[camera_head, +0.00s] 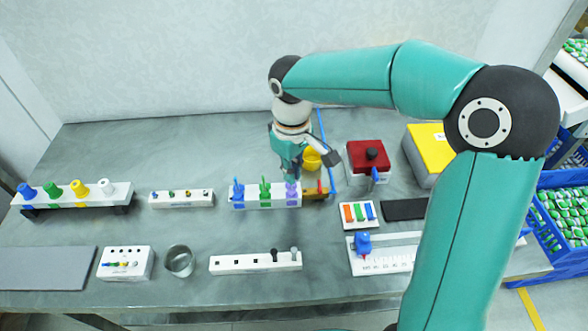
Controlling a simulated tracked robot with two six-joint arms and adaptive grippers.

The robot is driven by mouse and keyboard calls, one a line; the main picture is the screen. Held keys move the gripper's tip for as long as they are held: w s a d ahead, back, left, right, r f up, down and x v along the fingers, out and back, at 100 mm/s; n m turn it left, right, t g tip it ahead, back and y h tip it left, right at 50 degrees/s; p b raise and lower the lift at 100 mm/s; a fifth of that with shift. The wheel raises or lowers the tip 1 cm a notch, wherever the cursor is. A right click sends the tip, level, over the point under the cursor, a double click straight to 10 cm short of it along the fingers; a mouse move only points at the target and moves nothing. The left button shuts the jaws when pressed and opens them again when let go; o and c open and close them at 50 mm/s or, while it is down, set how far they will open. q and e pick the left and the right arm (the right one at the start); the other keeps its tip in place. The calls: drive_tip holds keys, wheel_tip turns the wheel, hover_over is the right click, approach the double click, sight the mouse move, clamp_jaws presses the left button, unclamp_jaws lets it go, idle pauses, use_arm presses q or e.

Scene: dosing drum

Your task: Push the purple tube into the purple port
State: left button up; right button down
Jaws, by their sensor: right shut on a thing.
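A white rack (250,205) in the middle of the bench carries a blue, a green and a purple piece in a row. The purple tube (293,194) is at its right end, with its top hidden by my right gripper. My right gripper (293,175) points down there and is shut, apparently on the purple tube; the fingertips are small and partly covered. I cannot make out a separate purple port or how deep the tube sits. My left gripper is out of view.
A yellow cup (312,159), a thin upright blue rod (324,140) and a brown block (315,194) stand close beside my gripper. A red box (366,157) is to the right. A white rack with colored plugs (104,190) is at left.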

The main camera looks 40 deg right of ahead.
drive_tip(key=shift+f+b, duration=0.75)
drive_tip(key=shift+f, duration=0.3)
drive_tip(key=c, duration=1.2)
unclamp_jaws()
drive_tip(key=shift+r, duration=0.55)
wheel_tip(320, 180, up, 11)
drive_tip(key=shift+f, duration=0.1)
